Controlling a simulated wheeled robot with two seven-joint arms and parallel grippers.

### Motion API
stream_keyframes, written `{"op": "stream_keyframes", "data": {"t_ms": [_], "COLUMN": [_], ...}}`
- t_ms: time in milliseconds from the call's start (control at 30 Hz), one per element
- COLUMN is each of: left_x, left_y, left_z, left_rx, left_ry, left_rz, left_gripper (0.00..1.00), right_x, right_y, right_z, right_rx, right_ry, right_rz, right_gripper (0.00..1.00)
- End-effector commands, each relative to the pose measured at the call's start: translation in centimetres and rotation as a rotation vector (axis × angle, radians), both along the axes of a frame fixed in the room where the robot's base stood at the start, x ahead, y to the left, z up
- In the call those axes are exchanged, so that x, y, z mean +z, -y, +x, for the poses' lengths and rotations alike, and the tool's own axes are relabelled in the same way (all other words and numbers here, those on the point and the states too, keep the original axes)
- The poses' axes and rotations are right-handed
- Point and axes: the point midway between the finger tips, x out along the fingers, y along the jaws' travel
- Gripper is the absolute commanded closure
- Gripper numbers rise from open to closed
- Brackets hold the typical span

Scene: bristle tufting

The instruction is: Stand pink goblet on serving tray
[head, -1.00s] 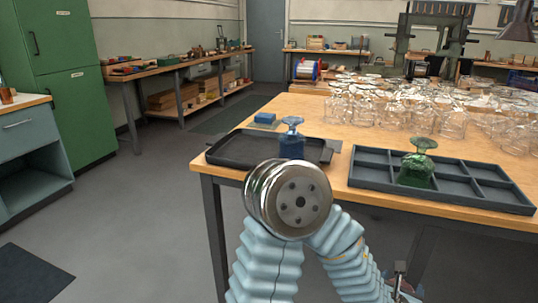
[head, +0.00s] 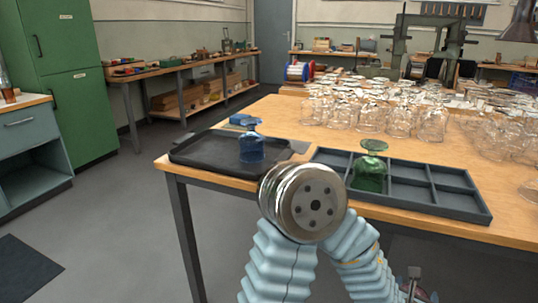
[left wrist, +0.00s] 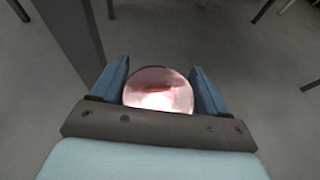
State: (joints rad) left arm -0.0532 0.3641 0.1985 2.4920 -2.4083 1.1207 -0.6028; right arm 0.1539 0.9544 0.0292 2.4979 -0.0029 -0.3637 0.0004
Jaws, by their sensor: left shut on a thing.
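The pink goblet (left wrist: 158,90) shows in the left wrist view as a round, pale pink glass shape between the fingers of my left gripper (left wrist: 158,88), which is shut on it. In the head view my left arm's large round joint is in front of the table. The left gripper (head: 412,284) is low at the right there, small and unclear. The black serving tray (head: 205,160) lies on the table's left front corner. A blue goblet (head: 251,150) stands upside down on its right part. My right gripper is not in view.
A dark compartment tray (head: 440,207) right of the serving tray holds an upside-down green goblet (head: 370,172). Many clear glasses (head: 400,118) crowd the table behind. A blue block (head: 242,119) lies behind the serving tray. The serving tray's left part is bare.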

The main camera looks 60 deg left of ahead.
Motion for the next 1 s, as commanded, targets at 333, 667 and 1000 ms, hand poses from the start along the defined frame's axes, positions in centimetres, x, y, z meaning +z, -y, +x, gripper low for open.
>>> {"op": "stream_keyframes", "data": {"t_ms": [333, 667, 1000], "left_x": [-1.5, 0.0, 7.3], "left_y": [0.0, -1.1, -7.6], "left_z": [0.0, -0.6, -5.2], "left_rx": [0.001, 0.031, 0.233], "left_ry": [-0.002, 0.007, 0.013], "left_rz": [0.000, 0.002, 0.002], "left_gripper": [0.66, 0.66, 0.66], "right_x": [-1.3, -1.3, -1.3], "right_y": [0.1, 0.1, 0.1], "right_z": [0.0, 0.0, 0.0], "right_rx": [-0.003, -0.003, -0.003], "right_ry": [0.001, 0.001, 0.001], "right_rz": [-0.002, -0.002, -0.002], "right_gripper": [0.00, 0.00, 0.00]}}
